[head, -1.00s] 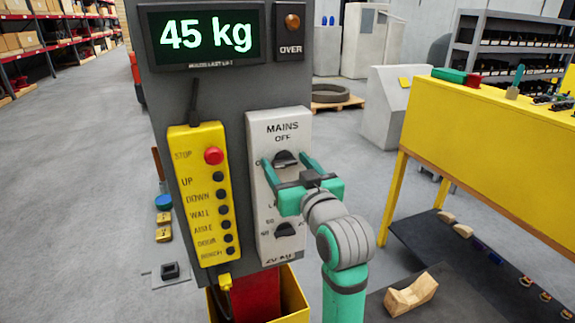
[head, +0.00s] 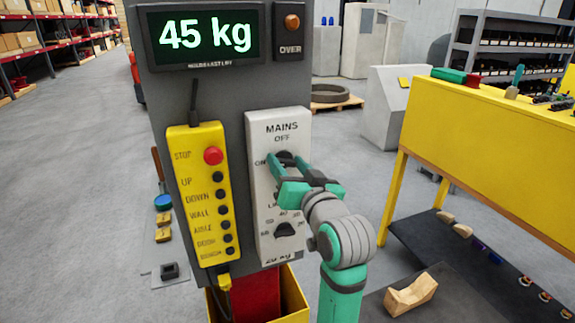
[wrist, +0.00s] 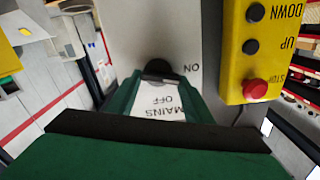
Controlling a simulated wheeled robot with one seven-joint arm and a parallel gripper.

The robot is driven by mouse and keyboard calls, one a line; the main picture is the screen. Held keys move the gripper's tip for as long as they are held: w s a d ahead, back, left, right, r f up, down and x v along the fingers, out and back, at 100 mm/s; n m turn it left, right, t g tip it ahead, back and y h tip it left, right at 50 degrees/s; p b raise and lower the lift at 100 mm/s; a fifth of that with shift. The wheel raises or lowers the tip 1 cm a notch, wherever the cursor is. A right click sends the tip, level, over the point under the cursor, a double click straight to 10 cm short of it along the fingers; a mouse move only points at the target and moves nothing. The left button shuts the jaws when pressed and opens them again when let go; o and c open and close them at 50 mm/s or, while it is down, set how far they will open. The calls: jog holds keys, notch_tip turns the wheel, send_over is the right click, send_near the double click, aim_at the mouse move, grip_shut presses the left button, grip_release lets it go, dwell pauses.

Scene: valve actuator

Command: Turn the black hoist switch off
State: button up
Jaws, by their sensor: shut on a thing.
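The black mains switch (head: 284,155) is a rotary knob on a light grey panel (head: 259,135), under the words MAINS and OFF, with ON to its left. In the head view, my green gripper (head: 283,163) is closed in around the knob, a finger on each side, and hides much of it. The knob's dark round top also shows between the fingertips in the wrist view (wrist: 157,69). My gripper (wrist: 158,88) is shut on the switch there. The fingers hide which way the knob points.
A second black knob (head: 286,230) sits lower on the panel. A yellow pendant (head: 203,195) with a red stop button (head: 213,155) is close on the left. A display (head: 205,36) reading 45 kg is above. A yellow bench (head: 480,140) stands at right.

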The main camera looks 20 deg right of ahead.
jog(key=m, duration=0.3)
jog(key=shift+m, duration=0.4)
jog(key=m, duration=0.3)
jog(key=shift+d+m, duration=0.15)
jog(key=shift+m, duration=0.15)
jog(key=m, duration=0.3)
jog(key=shift+d+f+m, duration=0.1)
jog(key=shift+d+m, duration=0.05)
jog(key=shift+m, duration=0.15)
jog(key=shift+d+f+m, duration=0.1)
jog(key=shift+f+m, duration=0.05)
jog(key=shift+m, duration=1.55)
jog(key=o, duration=1.1)
jog(key=shift+c, duration=0.2)
